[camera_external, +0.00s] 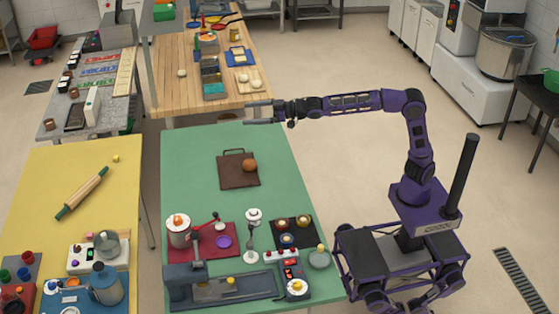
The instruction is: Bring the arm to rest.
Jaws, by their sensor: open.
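My gripper (258,111) is at the end of my purple arm, which stretches out to the left from my base. It is held above the far edge of the green table, in front of the wooden table. The two fingers point left with a gap between them. The gripper is open and I see nothing between the fingers.
The green table (190,150) carries a brown board (229,178) with a round brown item (249,165), and several appliances at its near end. A wooden table (168,90) stands behind, a yellow table (115,205) at left.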

